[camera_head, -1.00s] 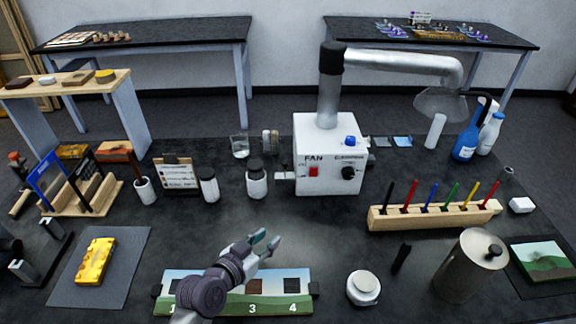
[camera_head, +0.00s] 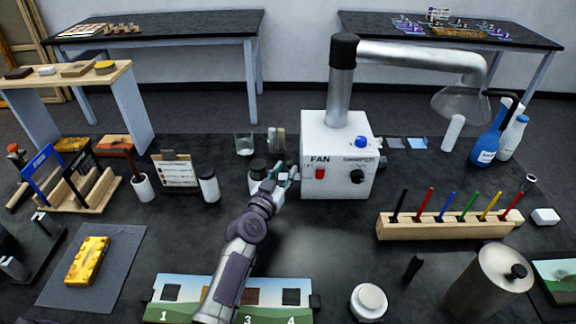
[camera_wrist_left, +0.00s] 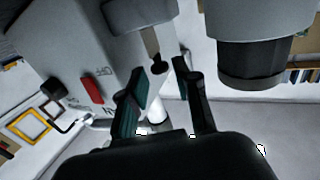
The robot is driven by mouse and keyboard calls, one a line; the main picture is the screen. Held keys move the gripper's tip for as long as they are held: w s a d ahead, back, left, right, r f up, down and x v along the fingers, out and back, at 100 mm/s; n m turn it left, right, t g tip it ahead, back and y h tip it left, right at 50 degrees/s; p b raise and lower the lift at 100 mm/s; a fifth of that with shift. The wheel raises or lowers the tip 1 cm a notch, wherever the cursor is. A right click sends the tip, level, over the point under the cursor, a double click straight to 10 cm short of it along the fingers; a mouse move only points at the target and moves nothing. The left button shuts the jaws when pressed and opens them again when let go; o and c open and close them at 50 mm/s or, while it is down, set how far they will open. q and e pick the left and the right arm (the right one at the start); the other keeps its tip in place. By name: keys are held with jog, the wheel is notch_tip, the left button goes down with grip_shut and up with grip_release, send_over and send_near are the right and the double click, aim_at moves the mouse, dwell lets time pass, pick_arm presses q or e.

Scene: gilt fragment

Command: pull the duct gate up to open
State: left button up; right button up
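The white fan box (camera_head: 338,160) stands at the centre of the table, with a red switch and a silver duct rising from its top. In the left wrist view, a grey tab (camera_wrist_left: 151,42) with a dark end sticks out beside a short stub on the box; it looks like the duct gate's handle. My left gripper (camera_head: 283,177) is at the box's left side, between it and a dark-lidded jar. In the wrist view its teal fingers (camera_wrist_left: 159,80) are apart, near the tab's end; I cannot tell whether they touch it. My right gripper is out of view.
The dark-lidded jar (camera_head: 257,170) is close beside my left gripper and also fills the top right of the wrist view (camera_wrist_left: 258,50). A wooden pen rack (camera_head: 450,228) stands to the right. A numbered landscape panel (camera_head: 180,286) lies in front under my arm.

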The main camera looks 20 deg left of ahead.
pick_arm(q)
jog(key=shift+w+d, duration=0.15)
jog(key=shift+w, duration=1.05)
grip_shut()
